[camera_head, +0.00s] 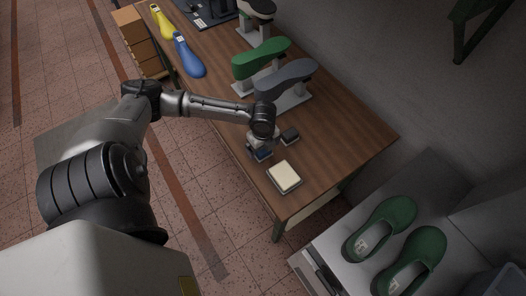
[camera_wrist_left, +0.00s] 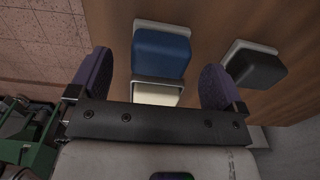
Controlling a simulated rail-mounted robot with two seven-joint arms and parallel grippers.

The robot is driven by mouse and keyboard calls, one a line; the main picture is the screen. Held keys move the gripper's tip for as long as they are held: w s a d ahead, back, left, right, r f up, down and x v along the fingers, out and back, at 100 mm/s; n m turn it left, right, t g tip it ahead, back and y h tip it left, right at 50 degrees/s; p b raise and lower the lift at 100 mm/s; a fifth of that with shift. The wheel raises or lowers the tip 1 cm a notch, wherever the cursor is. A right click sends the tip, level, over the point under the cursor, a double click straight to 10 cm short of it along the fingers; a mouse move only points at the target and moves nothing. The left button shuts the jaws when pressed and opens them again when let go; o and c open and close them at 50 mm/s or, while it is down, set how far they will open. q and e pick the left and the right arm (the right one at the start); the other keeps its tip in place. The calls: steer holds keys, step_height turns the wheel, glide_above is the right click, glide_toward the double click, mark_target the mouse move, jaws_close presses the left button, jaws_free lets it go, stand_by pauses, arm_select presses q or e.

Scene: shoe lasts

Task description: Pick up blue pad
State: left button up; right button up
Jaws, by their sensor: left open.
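The blue pad (camera_head: 263,155) lies on the wooden table near its front edge, partly hidden under my left gripper (camera_head: 259,146). In the left wrist view the blue pad (camera_wrist_left: 161,52) sits in a pale tray, ahead of and between the two spread fingers of my left gripper (camera_wrist_left: 156,78). The gripper is open with nothing between its fingers. Whether a finger touches the pad I cannot tell. My right gripper is not in view.
A dark pad (camera_head: 290,136) and a cream pad (camera_head: 284,177) lie close to the blue one. Green (camera_head: 261,57) and grey (camera_head: 287,78) shoe lasts on stands are farther back. Blue (camera_head: 188,57) and yellow (camera_head: 162,22) lasts lie at the far end. Green shoes (camera_head: 410,262) are at right.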

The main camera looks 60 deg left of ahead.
mark_target(263, 151)
arm_select(q)
step_height(263, 151, down, 4)
steer(key=shift+r+b, duration=0.1)
steer(key=shift+b, duration=0.2)
steer(key=c, duration=1)
